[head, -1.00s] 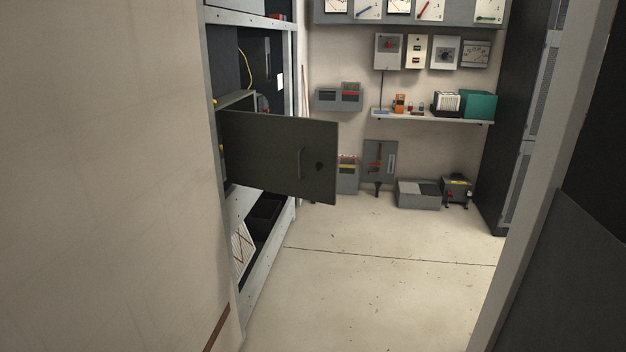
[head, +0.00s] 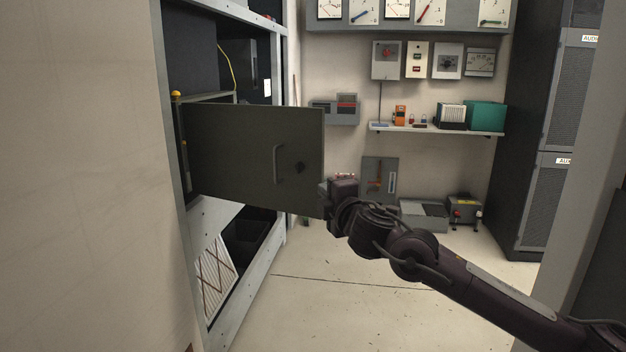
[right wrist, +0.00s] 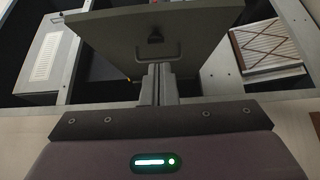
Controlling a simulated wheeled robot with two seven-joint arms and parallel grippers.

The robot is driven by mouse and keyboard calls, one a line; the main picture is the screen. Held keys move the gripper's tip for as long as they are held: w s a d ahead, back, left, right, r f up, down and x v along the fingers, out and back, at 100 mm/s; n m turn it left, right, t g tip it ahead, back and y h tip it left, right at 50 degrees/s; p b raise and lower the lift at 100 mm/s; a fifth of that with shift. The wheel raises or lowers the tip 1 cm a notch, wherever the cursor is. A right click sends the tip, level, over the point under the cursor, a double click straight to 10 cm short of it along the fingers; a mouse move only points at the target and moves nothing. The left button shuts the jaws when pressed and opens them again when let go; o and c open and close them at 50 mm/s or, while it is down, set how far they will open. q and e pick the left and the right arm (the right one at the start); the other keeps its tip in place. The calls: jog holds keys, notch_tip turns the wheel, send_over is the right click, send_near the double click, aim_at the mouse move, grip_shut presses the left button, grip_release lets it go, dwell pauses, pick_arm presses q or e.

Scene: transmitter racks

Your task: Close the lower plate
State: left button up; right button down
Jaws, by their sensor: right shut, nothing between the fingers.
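The lower plate (head: 235,150) is a dark grey hinged panel, swung open out of the rack on the left. It has a bar handle (head: 278,165) and a dark round knob near its free edge. My right gripper (head: 324,194) is by the lower corner of that free edge. Its fingers (right wrist: 159,82) are shut with nothing between them. In the right wrist view the plate (right wrist: 110,35) stands just beyond the fingertips; I cannot tell whether they touch it. My left gripper is not in view.
The rack frame (head: 256,255) holds a slatted panel (head: 216,272) below the plate. A beige wall (head: 80,180) fills the left side. A shelf (head: 437,130) and floor boxes stand at the back. A dark cabinet (head: 515,130) stands right. The middle floor is clear.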

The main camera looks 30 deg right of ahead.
send_near(313, 171)
jog(key=w+a, duration=0.3)
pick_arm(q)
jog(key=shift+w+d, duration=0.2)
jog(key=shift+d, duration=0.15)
pick_arm(e)
jog(key=shift+w+d, duration=0.7)
jog(key=shift+d, duration=0.25)
jog(key=shift+w+d, duration=0.7)
jog(key=shift+d, duration=0.2)
